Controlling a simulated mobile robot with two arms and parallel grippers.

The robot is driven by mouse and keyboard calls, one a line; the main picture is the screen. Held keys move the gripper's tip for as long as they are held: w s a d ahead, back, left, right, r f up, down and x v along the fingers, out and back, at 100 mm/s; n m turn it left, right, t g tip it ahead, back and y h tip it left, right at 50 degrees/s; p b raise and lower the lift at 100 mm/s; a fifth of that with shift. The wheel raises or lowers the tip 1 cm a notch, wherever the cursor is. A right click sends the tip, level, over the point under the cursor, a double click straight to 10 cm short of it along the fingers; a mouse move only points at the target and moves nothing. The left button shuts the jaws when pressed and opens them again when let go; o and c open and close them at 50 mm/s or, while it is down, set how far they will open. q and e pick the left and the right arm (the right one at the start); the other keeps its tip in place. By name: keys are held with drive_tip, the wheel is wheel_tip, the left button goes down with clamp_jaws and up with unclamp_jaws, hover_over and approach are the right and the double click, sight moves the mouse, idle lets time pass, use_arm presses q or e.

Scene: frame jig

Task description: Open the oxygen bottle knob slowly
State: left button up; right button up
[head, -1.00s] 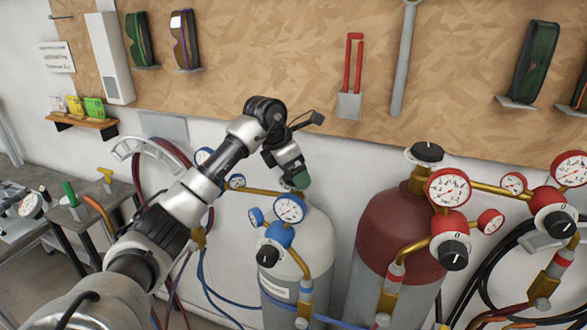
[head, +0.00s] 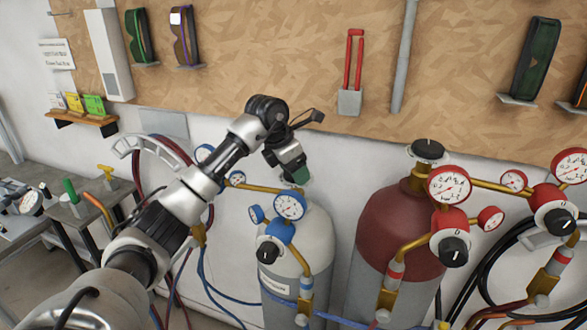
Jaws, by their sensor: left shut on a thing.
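The oxygen bottle appears to be the pale grey-white cylinder (head: 318,240) with a blue regulator and white gauge (head: 290,206). My left gripper (head: 298,176) reaches over from the left and is shut on the knob at the top of this bottle. The gripper and wrist hide most of the knob. A black regulator knob (head: 268,252) sits lower on the bottle's front left and is apart from the gripper. My right gripper does not show.
A dark red and grey cylinder (head: 395,225) with a black top knob (head: 428,149) stands close on the right, with red regulators and gauges. Hoses hang on the wall at both sides. A bench (head: 90,212) with valves stands at the left.

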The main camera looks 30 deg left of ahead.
use_arm(q)
drive_tip(key=shift+d+n+t+y, duration=0.15)
drive_tip(key=shift+n+y, duration=0.3)
drive_tip(key=shift+n, duration=0.8)
drive_tip(key=shift+n+t+y, duration=0.25)
drive_tip(key=shift+n+y, duration=0.2)
drive_tip(key=shift+n, duration=0.8)
drive_tip(key=shift+r, duration=0.1)
drive_tip(key=o, duration=0.9)
drive_tip(key=shift+o, duration=0.2)
drive_tip(key=b+v, duration=0.2)
drive_tip(key=v, duration=0.8)
drive_tip(key=shift+r, duration=0.35)
drive_tip(key=shift+s+f, duration=0.1)
drive_tip(key=shift+s, duration=0.05)
